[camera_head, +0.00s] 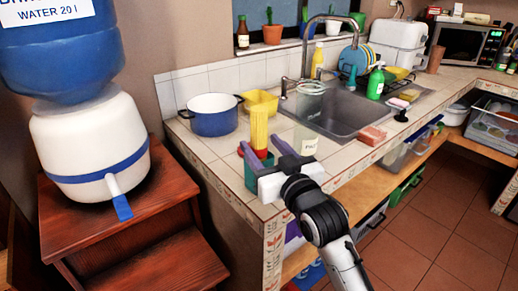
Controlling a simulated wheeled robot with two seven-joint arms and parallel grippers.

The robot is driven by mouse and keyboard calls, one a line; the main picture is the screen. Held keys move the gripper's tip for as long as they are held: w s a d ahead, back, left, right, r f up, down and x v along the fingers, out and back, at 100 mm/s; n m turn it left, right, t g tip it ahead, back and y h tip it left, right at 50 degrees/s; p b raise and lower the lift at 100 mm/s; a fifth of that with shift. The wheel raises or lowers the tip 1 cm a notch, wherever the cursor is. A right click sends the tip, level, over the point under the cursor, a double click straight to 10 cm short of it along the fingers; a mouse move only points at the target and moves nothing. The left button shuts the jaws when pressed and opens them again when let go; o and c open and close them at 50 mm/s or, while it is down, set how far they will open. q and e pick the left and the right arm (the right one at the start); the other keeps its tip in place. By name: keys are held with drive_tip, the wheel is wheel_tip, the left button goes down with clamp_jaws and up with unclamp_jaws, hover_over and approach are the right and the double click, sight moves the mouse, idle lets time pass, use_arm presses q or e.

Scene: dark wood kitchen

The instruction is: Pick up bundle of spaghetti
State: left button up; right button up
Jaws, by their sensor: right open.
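The bundle of spaghetti (259,128) stands upright near the counter's front left corner, yellow, with a red part at its lower end. My right gripper (265,148) is open at the lower part of the bundle, with its two purple-grey fingers on either side. I cannot tell whether the fingers touch it. A tall clear jar (308,118) with a white label stands just right of the bundle. A green object (251,178) shows partly behind the gripper; the gripper hides much of it. My left gripper is not in view.
A blue pot (210,122) and a yellow container (260,103) stand behind the bundle. The sink (345,112) with its tall faucet is to the right, with a reddish block (373,136) at its front. A water dispenser (90,150) stands on the left.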

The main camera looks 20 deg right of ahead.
drive_tip(key=shift+w+a, duration=0.1)
drive_tip(key=shift+w, duration=1.05)
drive_tip(key=c, duration=1)
clamp_jaws()
drive_tip(key=shift+r, duration=0.15)
